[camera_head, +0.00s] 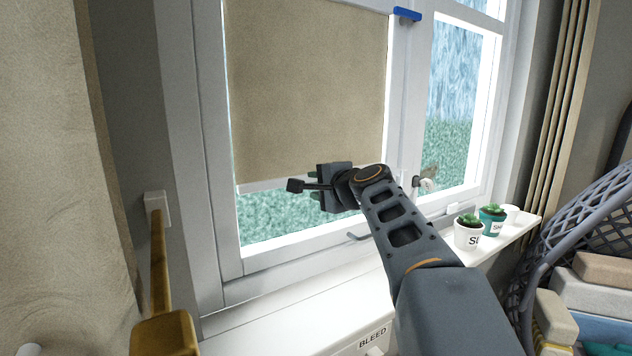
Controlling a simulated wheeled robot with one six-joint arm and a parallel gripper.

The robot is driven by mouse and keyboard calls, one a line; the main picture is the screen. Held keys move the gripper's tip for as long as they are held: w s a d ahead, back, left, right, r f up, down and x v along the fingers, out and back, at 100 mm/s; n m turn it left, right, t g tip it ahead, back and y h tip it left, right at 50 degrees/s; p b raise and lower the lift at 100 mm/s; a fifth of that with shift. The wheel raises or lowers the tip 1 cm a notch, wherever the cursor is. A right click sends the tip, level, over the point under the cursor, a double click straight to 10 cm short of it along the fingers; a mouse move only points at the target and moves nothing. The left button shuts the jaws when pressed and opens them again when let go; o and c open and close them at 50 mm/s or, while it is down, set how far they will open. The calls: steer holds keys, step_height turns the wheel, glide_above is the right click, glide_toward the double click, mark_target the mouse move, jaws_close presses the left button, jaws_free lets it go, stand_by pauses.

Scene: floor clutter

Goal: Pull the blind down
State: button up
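The beige roller blind (310,90) hangs over the left window pane, with a pale bottom bar (262,185) along its lower edge. It covers most of that pane, and a strip of glass shows below it. My gripper (318,184) is at the lower right part of the blind, at about the height of the bottom bar. The right end of the bar is hidden behind my gripper and arm. I cannot tell whether the fingers touch the bar.
The white windowsill (270,335) runs below, with potted plants (468,232) (492,218) at its right. A window handle (428,182) is right of my wrist. A beige curtain (60,180) and a brass-coloured rod (158,265) are at left. A grey lattice chair (585,215) is at right.

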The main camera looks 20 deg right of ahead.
steer(key=shift+w, duration=0.3)
jaws_close()
stand_by(0.3)
